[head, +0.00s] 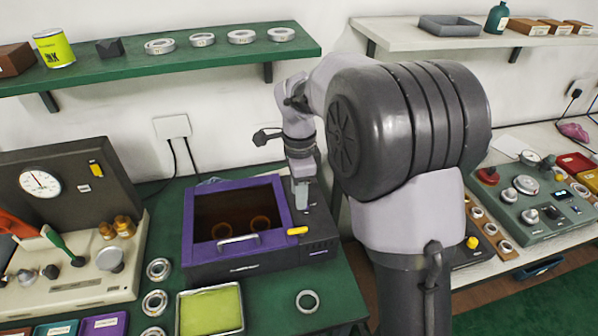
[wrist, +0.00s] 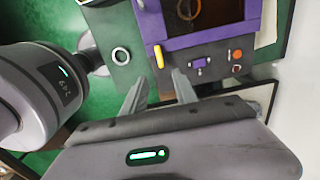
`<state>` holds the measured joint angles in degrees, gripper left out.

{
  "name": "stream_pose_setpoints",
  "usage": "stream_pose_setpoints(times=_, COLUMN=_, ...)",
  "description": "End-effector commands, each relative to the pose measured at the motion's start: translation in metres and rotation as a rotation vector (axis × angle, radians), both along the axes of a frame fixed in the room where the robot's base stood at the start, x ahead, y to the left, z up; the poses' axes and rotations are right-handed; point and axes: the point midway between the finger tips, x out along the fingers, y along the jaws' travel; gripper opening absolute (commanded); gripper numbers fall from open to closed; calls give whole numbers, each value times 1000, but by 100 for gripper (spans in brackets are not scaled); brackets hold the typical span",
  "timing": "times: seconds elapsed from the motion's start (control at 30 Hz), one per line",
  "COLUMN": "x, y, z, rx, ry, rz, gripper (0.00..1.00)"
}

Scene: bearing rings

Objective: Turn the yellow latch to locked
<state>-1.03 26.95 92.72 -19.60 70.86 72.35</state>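The yellow latch (head: 297,231) is a short bar on the front right corner of the purple-framed box (head: 190,222). In the head view it lies roughly level. The latch also shows in the wrist view (wrist: 158,57), just beyond the fingertips. My gripper (head: 302,192) is above the right side of the box, behind the latch in the picture. In the wrist view its two fingers (wrist: 159,76) are apart with nothing between them, and no contact with the latch shows. The lid, with a dark window and a silver handle (head: 239,242), looks closed; round orange shapes show through it.
A bearing ring (head: 307,301) and a yellow-green tray (head: 239,326) are in front of the box. A grey gauge panel (head: 70,200) with another small yellow piece (head: 96,169) stands at left. A green shelf (head: 180,62) with rings hangs above. Control panels fill the right bench.

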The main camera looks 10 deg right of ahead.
Motion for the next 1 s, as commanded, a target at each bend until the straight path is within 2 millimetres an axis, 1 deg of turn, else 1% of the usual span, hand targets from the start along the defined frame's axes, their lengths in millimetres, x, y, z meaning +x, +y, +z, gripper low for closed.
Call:
stream_pose_setpoints(times=0.03, x=1, y=0, z=17, rx=0, ry=-3, rz=0, gripper=35)
stream_pose_setpoints(times=0.1, x=0, y=0, z=31, rx=0, ry=-2, rz=0, gripper=35)
stream_pose_setpoints(times=0.2, x=0, y=0, z=42, rx=0, ry=-1, rz=0, gripper=35)
stream_pose_setpoints(times=0.33, x=0, y=0, z=47, rx=0, ry=0, rz=0, gripper=35)
stream_pose_setpoints(times=0.7, x=0, y=0, z=46, rx=0, ry=0, rz=1, gripper=35)
stream_pose_setpoints(times=0.77, x=-5, y=1, z=51, rx=5, ry=-12, rz=25, gripper=35)
stream_pose_setpoints(times=0.83, x=-23, y=3, z=64, rx=17, ry=-56, rz=117, gripper=35)
stream_pose_setpoints(times=0.87, x=-37, y=5, z=72, rx=23, ry=-85, rz=180, gripper=35)
stream_pose_setpoints(times=0.9, x=-60, y=7, z=82, rx=29, ry=-133, rz=285, gripper=35)
stream_pose_setpoints(times=0.93, x=-80, y=10, z=88, rx=30, ry=-174, rz=372, gripper=35)
stream_pose_setpoints(times=0.97, x=-100, y=12, z=92, rx=27, ry=-216, rz=462, gripper=35)
stream_pose_setpoints(times=1.0, x=-127, y=15, z=94, rx=16, ry=-272, rz=578, gripper=35)
